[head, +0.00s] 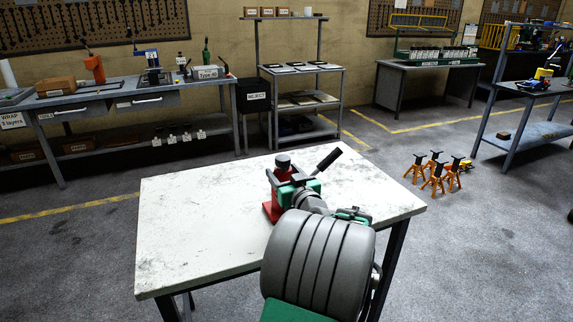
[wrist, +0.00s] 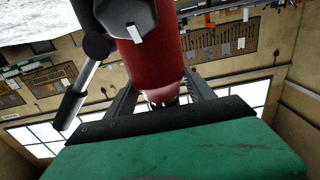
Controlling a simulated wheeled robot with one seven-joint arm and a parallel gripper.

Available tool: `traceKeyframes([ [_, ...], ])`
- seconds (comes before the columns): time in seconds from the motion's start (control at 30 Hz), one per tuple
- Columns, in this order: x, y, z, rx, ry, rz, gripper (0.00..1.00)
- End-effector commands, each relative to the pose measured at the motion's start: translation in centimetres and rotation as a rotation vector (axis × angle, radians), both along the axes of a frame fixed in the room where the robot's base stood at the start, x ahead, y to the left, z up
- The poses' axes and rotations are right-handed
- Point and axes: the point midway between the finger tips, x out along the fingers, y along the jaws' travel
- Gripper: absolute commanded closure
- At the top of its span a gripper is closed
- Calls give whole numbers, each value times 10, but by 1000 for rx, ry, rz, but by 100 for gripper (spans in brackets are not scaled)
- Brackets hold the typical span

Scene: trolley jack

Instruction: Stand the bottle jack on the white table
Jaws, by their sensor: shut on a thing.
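The red bottle jack (head: 270,210) is upright over the white table (head: 190,215), its red base at or just above the tabletop. I cannot tell whether the base touches. Its dark top (head: 283,160) points up and a black-ended handle (head: 327,160) slants up to the right. My gripper (head: 284,180) is shut on the jack's body from the near right side and hides part of it. In the wrist view the red body (wrist: 155,65) sits between the two dark fingers of my gripper (wrist: 162,92), with the silver lever (wrist: 75,95) to the left.
The white tabletop is otherwise clear. Several orange jack stands (head: 437,172) are on the floor to the right. A workbench (head: 130,92) with tools is at the back left, and a shelf rack (head: 300,85) is behind the table. A blue-topped bench (head: 535,135) is at right.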

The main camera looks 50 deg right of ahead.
Motion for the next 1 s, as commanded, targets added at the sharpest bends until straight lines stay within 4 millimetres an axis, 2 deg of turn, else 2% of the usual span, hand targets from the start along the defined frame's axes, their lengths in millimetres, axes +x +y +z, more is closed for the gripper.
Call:
traceKeyframes([
  [0.03,0,-1,4,-13,-8,0,100],
  [0.37,0,-1,2,-15,-8,0,100],
  [0.4,0,0,-4,-5,-2,0,37],
  [0.67,0,0,-3,-3,-2,0,16],
  [0.97,0,0,1,-3,-2,0,16],
  [1.0,-5,1,-1,-2,-2,-2,16],
])
